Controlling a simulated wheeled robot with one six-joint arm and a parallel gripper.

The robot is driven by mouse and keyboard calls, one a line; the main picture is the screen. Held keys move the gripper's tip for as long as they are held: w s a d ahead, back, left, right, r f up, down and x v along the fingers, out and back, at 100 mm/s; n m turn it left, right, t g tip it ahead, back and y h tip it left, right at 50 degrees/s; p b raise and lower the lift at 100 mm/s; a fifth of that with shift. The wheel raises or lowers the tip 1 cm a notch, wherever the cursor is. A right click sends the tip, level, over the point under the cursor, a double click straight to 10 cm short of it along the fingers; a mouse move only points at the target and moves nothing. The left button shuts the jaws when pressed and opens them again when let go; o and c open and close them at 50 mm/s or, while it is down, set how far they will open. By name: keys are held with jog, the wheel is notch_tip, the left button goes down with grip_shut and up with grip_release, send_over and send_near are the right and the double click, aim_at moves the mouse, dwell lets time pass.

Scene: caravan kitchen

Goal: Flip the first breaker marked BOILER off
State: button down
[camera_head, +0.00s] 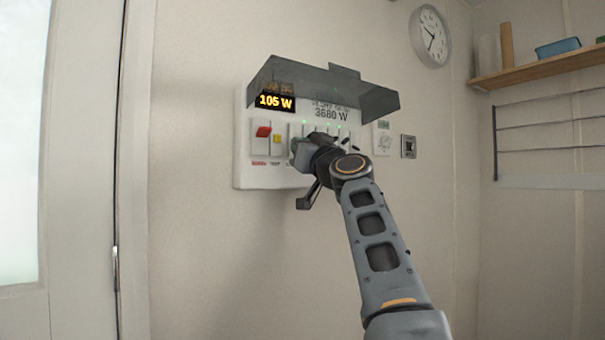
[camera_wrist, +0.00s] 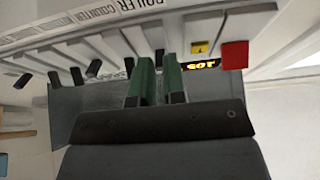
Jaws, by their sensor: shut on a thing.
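The white breaker panel (camera_head: 243,150) hangs on the wall in the head view, with a row of switches under a raised dark cover (camera_head: 330,88). In the wrist view the panel appears upside down, with a label strip (camera_wrist: 150,5) that shows BOILER and COUNTER lettering. My gripper (camera_head: 303,152) is at the panel's row of breakers and hides some of them. In the wrist view its green fingers (camera_wrist: 160,68) are shut on a small dark breaker lever (camera_wrist: 160,57), the one nearest the yellow button. Which label belongs to that lever is hard to tell.
A red switch (camera_head: 263,131) and a yellow button (camera_head: 277,139) sit left of my gripper. Other dark levers (camera_wrist: 129,65) stand close beside the fingers. The display (camera_head: 275,101) reads 105 W. A shelf (camera_head: 540,66) and wire rack are at the right.

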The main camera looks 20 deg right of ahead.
jog(key=shift+w+f+t+y+b, duration=0.25)
jog(key=shift+f+t+b, duration=0.3)
jog(key=shift+b, duration=0.65)
jog(key=shift+r+t+b, duration=0.25)
jog(key=shift+t+b, duration=0.1)
jog(key=shift+b, duration=0.25)
jog(key=c, duration=1.2)
grip_release()
jog(key=shift+b+v, duration=3.4)
jog(key=shift+v, duration=3.55)
